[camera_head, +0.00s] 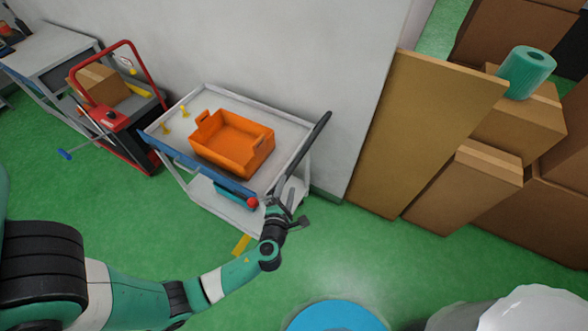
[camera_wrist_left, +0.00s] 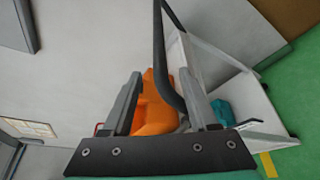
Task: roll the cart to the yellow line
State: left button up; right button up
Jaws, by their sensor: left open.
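The cart (camera_head: 286,127) stands against the wall, a grey-white two-shelf trolley with a blue front edge and a black push handle (camera_head: 303,153) at its right end. My left gripper (camera_head: 286,192) is open at that end, close to the handle. In the left wrist view the handle (camera_wrist_left: 167,55) passes between the two open fingers (camera_wrist_left: 160,80); I cannot tell whether they touch it. A short piece of the yellow line (camera_head: 241,244) shows on the floor below the cart; it also shows in the left wrist view (camera_wrist_left: 268,165). My right gripper is not in view.
An orange crate (camera_head: 234,158) and yellow pieces (camera_head: 184,111) sit on the cart's top; a teal box (camera_wrist_left: 222,111) is on its lower shelf. A red trolley (camera_head: 107,117) stands left. A tan panel (camera_head: 418,130) and cardboard boxes stand right. Green floor in front is mostly clear.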

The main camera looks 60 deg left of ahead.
aim_at(291, 172)
pick_arm(q)
jog(key=b+x, duration=0.2)
jog(key=x, duration=0.7)
jog(key=shift+d+b, duration=0.1)
jog(key=shift+b, duration=0.25)
jog(key=shift+w+a, duration=0.35)
jog(key=shift+a, duration=0.1)
grip_shut()
dwell(0.3)
